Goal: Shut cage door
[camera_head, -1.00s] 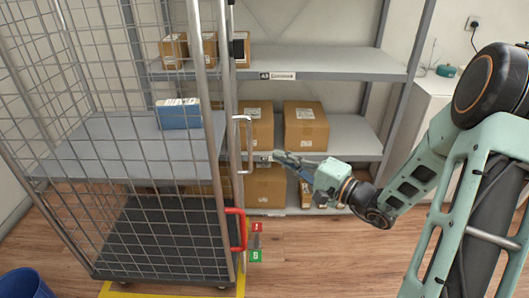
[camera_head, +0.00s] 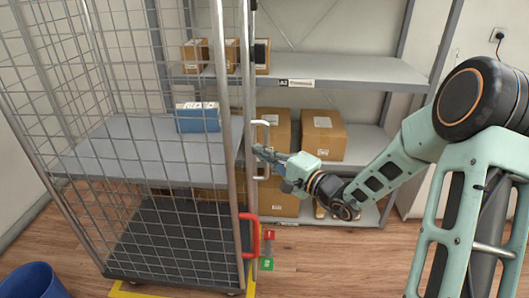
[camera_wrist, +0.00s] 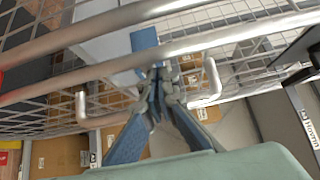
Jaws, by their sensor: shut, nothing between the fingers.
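The wire-mesh roll cage (camera_head: 150,160) stands at left in the head view. A narrow mesh door frame (camera_head: 248,100), seen almost edge-on, is beside its front post. The door's pale U-shaped handle (camera_head: 262,126) shows there and in the wrist view (camera_wrist: 212,78). My gripper (camera_head: 256,150) is shut and empty, with its tips at the handle. In the wrist view its fingertips (camera_wrist: 158,75) lie between the handle's two ends, close to the door tube. Contact is not clear. Two metal tubes run close together there, with a gap between them.
A red handle (camera_head: 254,236) sits low on the cage's front edge. A blue box (camera_head: 197,117) lies on the cage shelf. Grey racking (camera_head: 350,72) with cartons (camera_head: 318,135) stands behind. A blue bin (camera_head: 32,282) is at lower left. The floor at right is clear.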

